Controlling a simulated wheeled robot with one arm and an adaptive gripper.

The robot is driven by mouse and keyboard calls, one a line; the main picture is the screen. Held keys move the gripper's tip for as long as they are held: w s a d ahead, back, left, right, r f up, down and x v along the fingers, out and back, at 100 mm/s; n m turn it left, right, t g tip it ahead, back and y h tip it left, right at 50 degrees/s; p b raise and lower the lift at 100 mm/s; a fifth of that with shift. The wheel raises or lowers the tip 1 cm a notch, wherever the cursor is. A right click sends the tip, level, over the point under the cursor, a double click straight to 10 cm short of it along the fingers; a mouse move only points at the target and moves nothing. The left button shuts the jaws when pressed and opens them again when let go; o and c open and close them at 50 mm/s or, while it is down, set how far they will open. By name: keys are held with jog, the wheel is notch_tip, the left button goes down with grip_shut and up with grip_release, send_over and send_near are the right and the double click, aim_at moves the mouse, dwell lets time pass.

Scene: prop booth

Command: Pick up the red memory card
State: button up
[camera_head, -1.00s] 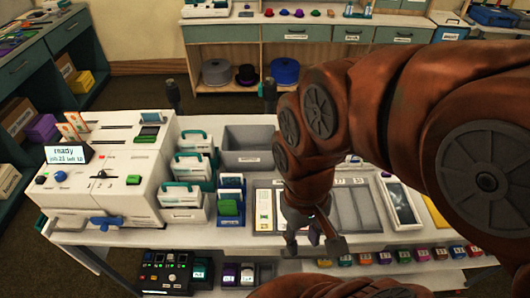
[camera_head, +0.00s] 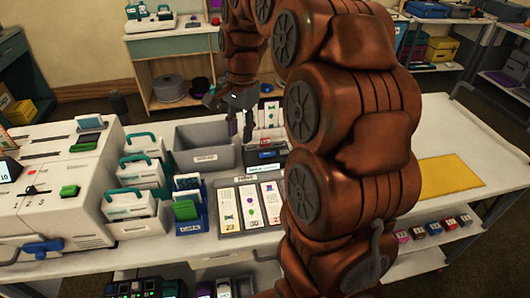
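I cannot make out a red memory card for certain. My gripper (camera_head: 240,126) is at the back of the white bench, above the right end of the grey bin and left of a dark device (camera_head: 265,153). Its two dark fingers point down, look apart and show nothing between them. A row of small coloured blocks with labels stands on the lower front ledge at right; one of them is a reddish block (camera_head: 418,232). My arm hides the bench's middle.
A grey bin (camera_head: 204,158) stands behind a tray of printed cards (camera_head: 229,214). White machines with green handles (camera_head: 138,172) fill the left side. A yellow mat (camera_head: 449,176) lies on the right, with bare white bench around it. Shelves stand behind.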

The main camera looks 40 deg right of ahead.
aim_at(265, 144)
jog(key=w+d+f+m+b, duration=0.1)
jog(key=w+d+f+m, duration=0.1)
jog(key=d, duration=0.3)
jog(key=w+d+f+m+b, duration=0.2)
jog(key=w+d+m, duration=0.1)
jog(key=d+m, duration=0.1)
jog(key=w+d+f+m+b, duration=0.1)
jog(key=w+d+f+m, duration=0.1)
jog(key=d, duration=0.4)
jog(key=shift+w+f+m+t, duration=0.35)
jog(key=shift+f+m+t, duration=0.05)
jog(key=shift+f, duration=0.05)
jog(key=shift+w+a+f+p, duration=0.1)
jog(key=shift+a+f+p, duration=0.15)
jog(key=shift+f, duration=1)
jog(key=shift+a+f+p, duration=0.2)
jog(key=shift+f+p, duration=0.1)
jog(key=shift+f, duration=0.95)
jog(key=shift+w+a+f+p, duration=0.1)
jog(key=shift+a+f+p, duration=0.15)
jog(key=shift+f, duration=1)
grip_shut()
